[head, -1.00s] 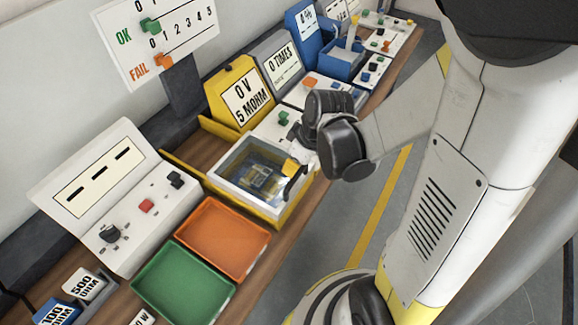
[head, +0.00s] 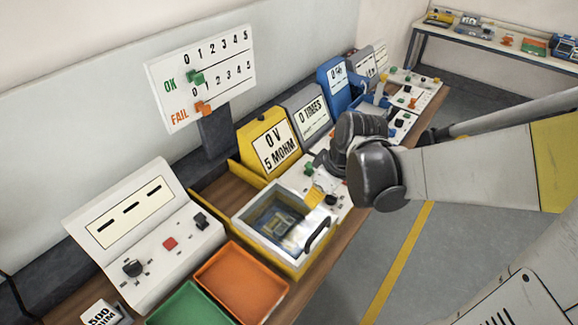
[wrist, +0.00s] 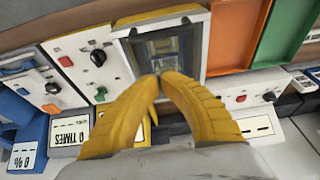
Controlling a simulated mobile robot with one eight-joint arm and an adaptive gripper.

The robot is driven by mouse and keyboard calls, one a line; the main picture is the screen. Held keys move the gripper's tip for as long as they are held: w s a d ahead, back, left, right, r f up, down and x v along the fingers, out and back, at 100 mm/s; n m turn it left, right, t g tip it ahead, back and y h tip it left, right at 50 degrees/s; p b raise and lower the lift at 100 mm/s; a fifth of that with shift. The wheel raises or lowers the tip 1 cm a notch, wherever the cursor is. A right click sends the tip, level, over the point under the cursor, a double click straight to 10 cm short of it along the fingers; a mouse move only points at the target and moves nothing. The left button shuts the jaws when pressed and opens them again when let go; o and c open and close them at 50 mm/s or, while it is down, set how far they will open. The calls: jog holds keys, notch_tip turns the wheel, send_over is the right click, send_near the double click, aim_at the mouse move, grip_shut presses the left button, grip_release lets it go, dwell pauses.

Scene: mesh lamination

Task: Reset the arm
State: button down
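My gripper (wrist: 160,76) has two yellow ribbed fingers with their tips together and nothing visible between them. In the head view my gripper (head: 318,196) is partly hidden behind my dark wrist joint, above the far right side of a white-framed box (head: 243,222). The box has a clear window, a black handle (head: 318,234) and a circuit board under the window.
A yellow meter (head: 268,143), a counter panel (head: 311,116) and a blue unit (head: 336,88) stand along the bench behind. An orange tray (head: 240,285) and a green tray (head: 188,308) lie in front. A white control panel (head: 150,230) is at left. Floor to the right is open.

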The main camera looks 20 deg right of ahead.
jog(key=s+a+r+m+t+h+b, duration=0.1)
jog(key=s+m+t+b, duration=0.3)
jog(key=b, duration=0.5)
jog(key=s+a+m+h, duration=0.1)
jog(key=s+m, duration=0.1)
jog(key=s, duration=0.1)
jog(key=shift+a+r+m, duration=0.15)
jog(key=shift+r+m, duration=0.05)
jog(key=shift+m, duration=0.2)
dwell(1.3)
